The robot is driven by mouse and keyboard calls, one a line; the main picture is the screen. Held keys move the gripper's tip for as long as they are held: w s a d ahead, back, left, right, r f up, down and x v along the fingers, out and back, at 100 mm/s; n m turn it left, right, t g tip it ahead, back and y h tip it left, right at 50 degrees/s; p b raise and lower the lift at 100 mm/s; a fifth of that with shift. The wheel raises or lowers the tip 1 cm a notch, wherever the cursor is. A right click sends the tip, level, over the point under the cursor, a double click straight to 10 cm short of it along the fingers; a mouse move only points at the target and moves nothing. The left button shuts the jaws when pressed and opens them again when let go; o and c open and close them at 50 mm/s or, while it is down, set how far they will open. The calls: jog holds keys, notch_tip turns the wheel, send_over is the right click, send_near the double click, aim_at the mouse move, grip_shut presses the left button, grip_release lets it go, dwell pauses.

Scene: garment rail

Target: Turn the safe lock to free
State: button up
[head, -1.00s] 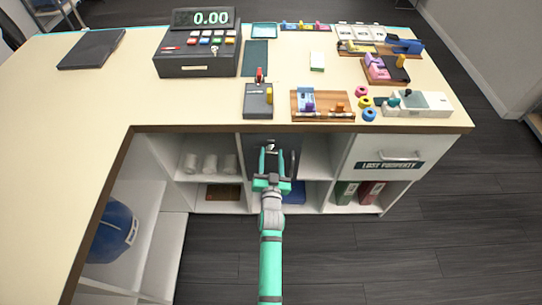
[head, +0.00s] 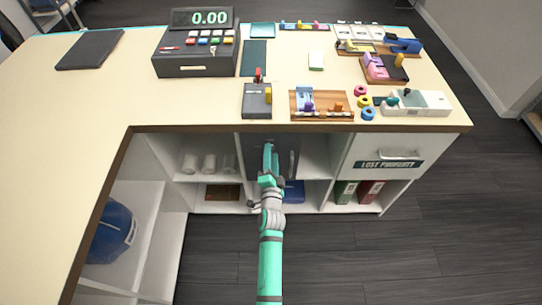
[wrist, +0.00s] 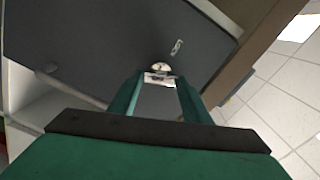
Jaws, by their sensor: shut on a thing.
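The safe (head: 289,165) is a dark grey box in the middle bay under the counter. Its dark door (wrist: 100,35) fills much of the wrist view and looks tilted there. The lock (wrist: 160,68) is a small pale metal piece on that door, with a small light mark (wrist: 176,47) beside it. My gripper (wrist: 158,80) is shut on the lock, one green finger on each side. In the head view my gripper (head: 268,150) is seen nearly edge-on and hides the lock. The lock's exact turn angle is hard to read.
A bar-like handle (wrist: 70,88) shows at the door's left in the wrist view. White rolls (head: 208,163) stand in the left bay, binders (head: 358,192) in the right. The counter edge (head: 300,128) overhangs the safe. The floor (head: 360,260) in front is clear.

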jog(key=shift+a+f+m, duration=0.1)
jog(key=shift+f+m, duration=0.05)
jog(key=shift+m, duration=2.15)
jog(key=o, duration=1)
jog(key=shift+o, duration=0.2)
jog(key=shift+s, duration=0.1)
jog(key=s, duration=1)
jog(key=shift+s, duration=0.35)
